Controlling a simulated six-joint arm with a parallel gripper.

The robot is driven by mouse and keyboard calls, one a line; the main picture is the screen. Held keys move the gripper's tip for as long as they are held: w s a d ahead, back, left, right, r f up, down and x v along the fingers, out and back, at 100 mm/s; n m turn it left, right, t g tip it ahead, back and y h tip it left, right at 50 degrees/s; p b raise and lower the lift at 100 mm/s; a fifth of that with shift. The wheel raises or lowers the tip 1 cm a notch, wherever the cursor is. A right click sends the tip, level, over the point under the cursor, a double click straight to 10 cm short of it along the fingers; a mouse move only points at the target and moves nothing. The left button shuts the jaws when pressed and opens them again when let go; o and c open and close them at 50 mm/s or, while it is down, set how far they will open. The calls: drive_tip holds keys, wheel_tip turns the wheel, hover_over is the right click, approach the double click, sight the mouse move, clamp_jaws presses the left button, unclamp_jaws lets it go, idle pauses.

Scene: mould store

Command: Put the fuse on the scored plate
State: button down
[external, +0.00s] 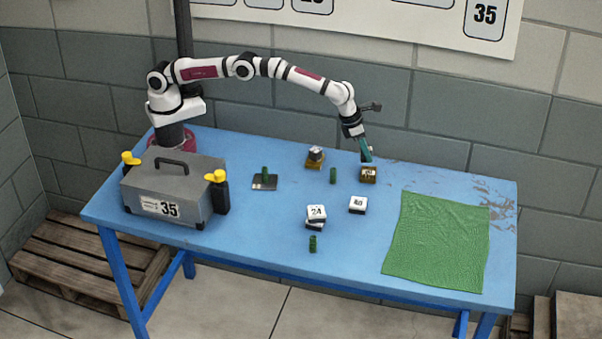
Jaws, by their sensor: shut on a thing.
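My gripper (366,157) is at the far right end of my arm, pointing down over the back of the blue table. It is shut on a slim green piece, seemingly a fuse; its exact shape is hard to tell at this size. Its lower end is just above or behind a small brass-coloured block (368,174); contact cannot be told. A flat dark plate (272,185), perhaps the scored plate, lies left of centre with a green cylinder (265,172) on it. Scoring is too small to see. Other green cylinders stand mid-table (333,176) and near the front edge (312,244).
A second brass-coloured block (315,163) carries a silvery piece. White numbered blocks (316,212) are stacked near the middle, with another (358,204) to their right. A grey toolbox (180,190) with yellow-topped bottles stands left. A green cloth (437,243) covers the right front.

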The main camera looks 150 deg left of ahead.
sight(375, 172)
drive_tip(key=shift+s+a+f, duration=0.2)
drive_tip(key=shift+a+f, duration=0.15)
drive_tip(key=shift+a, duration=0.15)
drive_tip(key=shift+s+a+f, duration=0.15)
drive_tip(key=shift+a+f, duration=0.15)
drive_tip(key=shift+a, duration=0.15)
drive_tip(key=shift+a+f, duration=0.1)
drive_tip(key=shift+f, duration=1.95)
drive_tip(key=shift+f, duration=0.1)
drive_tip(key=c, duration=0.7)
unclamp_jaws()
drive_tip(key=shift+c, duration=0.2)
